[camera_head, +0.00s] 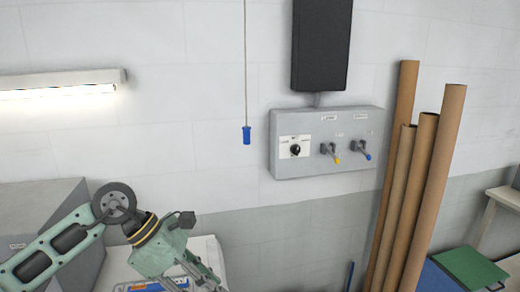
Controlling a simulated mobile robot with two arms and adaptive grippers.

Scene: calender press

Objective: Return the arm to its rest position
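My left arm (62,248) comes in from the lower left, pale green with dark joints. Its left gripper (203,279) points down and to the right at the bottom of the view, above or in front of a white surface. Its fingers are small and partly cut off by the lower edge, so I cannot tell whether they are open or shut. I see nothing clearly held. My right arm and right gripper are out of view.
A grey control box (325,168) with a black knob and two levers is on the wall. A blue pull handle (247,135) hangs on a cord. Several brown tubes (432,175) lean at the right.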

